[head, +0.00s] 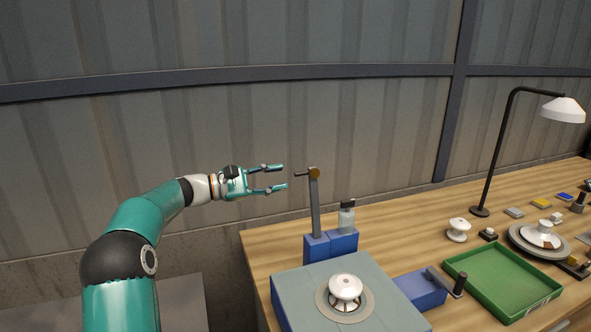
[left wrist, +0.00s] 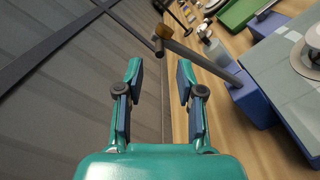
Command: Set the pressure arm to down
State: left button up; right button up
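The pressure arm (head: 315,205) is a grey lever standing upright from a blue block (head: 330,246) at the back of the fixture. Its top has an orange-brown joint and a short dark handle pointing left; it also shows in the left wrist view (left wrist: 205,63). My left gripper (head: 285,177) is open and empty, just left of the handle and apart from it. In the left wrist view the handle lies ahead of my open fingers (left wrist: 160,75). A white insulator (head: 345,288) sits on the round plate of the grey-topped fixture (head: 293,283). My right gripper is not in view.
A small bottle (head: 346,217) stands beside the lever. A blue block with a crank handle (head: 425,288) and a green tray (head: 503,284) lie to the right. A white insulator (head: 458,229), a lamp (head: 490,165) and small parts stand farther right. The air around my left gripper is clear.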

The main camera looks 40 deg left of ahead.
aim_at(297, 174)
pick_arm(q)
jog(key=p+x, duration=0.1)
jog(key=x, duration=0.5)
jog(key=shift+c, duration=0.3)
grip_shut()
jog(key=shift+a+r, duration=0.1)
jog(key=shift+a, duration=0.05)
